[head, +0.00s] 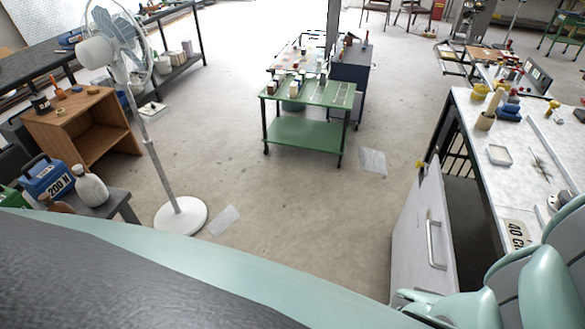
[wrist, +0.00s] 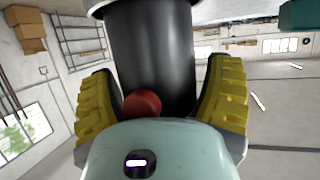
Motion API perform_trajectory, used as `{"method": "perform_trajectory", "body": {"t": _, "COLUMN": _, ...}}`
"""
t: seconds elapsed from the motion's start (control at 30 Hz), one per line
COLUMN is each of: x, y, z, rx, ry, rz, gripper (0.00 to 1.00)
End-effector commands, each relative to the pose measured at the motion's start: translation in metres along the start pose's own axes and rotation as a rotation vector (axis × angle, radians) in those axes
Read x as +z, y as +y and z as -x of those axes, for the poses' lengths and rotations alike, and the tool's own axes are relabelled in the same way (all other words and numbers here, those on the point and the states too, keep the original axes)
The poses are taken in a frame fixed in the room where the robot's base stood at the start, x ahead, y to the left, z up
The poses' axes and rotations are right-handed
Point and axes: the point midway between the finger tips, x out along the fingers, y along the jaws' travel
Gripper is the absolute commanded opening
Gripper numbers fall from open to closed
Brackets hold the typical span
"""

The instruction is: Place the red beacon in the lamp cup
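In the wrist view my gripper (wrist: 162,105) has its two yellow padded fingers spread wide apart. A rounded red thing (wrist: 142,104) shows between them, partly hidden by the pale teal shell at the bottom. I cannot tell whether it is the red beacon; a gap separates it from the right finger. A large black cylinder fills the view behind it. In the head view my fingers are not visible. I cannot make out a red beacon or clearly identify the lamp cup there. A beige cup (head: 485,121) holding a yellowish rod stands on the right-hand workbench.
A green cart (head: 305,133) stands mid-room. A fan (head: 180,217), wooden shelf (head: 88,125) and blue 200 N box (head: 48,178) are left. Open floor lies between.

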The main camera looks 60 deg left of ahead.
Motion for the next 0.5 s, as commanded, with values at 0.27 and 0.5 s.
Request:
{"method": "perform_trajectory", "body": {"t": 0.27, "x": 0.0002, "y": -0.0006, "z": 0.0002, "rx": -0.001, "ry": -0.001, "rz": 0.001, "gripper": 0.96}}
{"method": "perform_trajectory", "body": {"t": 0.5, "x": 0.0004, "y": -0.0019, "z": 0.0023, "rx": -0.004, "ry": 0.001, "rz": 0.001, "gripper": 0.96}}
